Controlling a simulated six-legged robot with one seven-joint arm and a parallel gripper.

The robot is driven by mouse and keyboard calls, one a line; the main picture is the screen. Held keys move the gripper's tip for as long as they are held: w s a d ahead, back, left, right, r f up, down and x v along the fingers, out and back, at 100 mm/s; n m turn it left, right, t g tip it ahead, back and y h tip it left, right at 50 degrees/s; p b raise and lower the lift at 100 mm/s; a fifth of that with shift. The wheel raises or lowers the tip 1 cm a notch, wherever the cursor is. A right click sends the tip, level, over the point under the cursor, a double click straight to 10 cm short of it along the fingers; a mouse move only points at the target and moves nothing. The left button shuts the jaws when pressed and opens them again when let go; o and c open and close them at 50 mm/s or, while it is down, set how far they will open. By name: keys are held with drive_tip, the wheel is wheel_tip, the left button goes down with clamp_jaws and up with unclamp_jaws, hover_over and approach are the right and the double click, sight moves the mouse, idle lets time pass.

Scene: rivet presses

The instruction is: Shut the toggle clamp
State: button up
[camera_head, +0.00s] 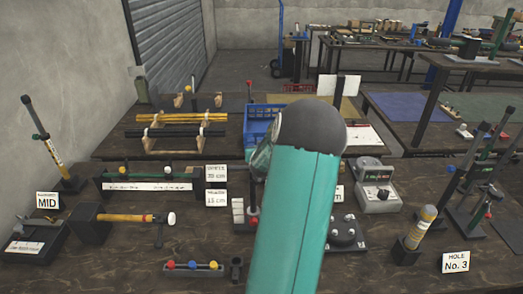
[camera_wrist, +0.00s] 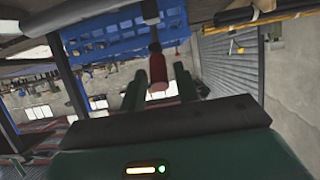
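In the wrist view a red grip (camera_wrist: 158,68) with a pale round end stands between the two fingers of my gripper (camera_wrist: 160,76). It looks like a lever handle, possibly the toggle clamp's. A dark and grey piece shows above it. The fingers are apart, with a gap visible on each side of the red grip, so my gripper looks open around it and not closed on it. I cannot make out the clamp's body or base in either view.
A blue crate (camera_head: 262,124) stands behind my arm; it also shows in the wrist view (camera_wrist: 110,42). A grey dial device (camera_head: 377,186) and a black disc fixture (camera_head: 345,232) sit right of my arm. Yellow and black bars (camera_head: 180,118) lie on racks at left.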

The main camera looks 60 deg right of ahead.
drive_tip(key=shift+o, duration=0.4)
drive_tip(key=shift+r, duration=0.25)
wheel_tip(320, 180, up, 3)
drive_tip(key=shift+f, duration=0.2)
drive_tip(key=d+r+v, duration=0.1)
drive_tip(key=r+v, duration=0.2)
drive_tip(key=v, duration=1.3)
drive_tip(key=shift+a+r, duration=0.15)
drive_tip(key=shift+r, duration=0.15)
drive_tip(key=shift+w, duration=0.1)
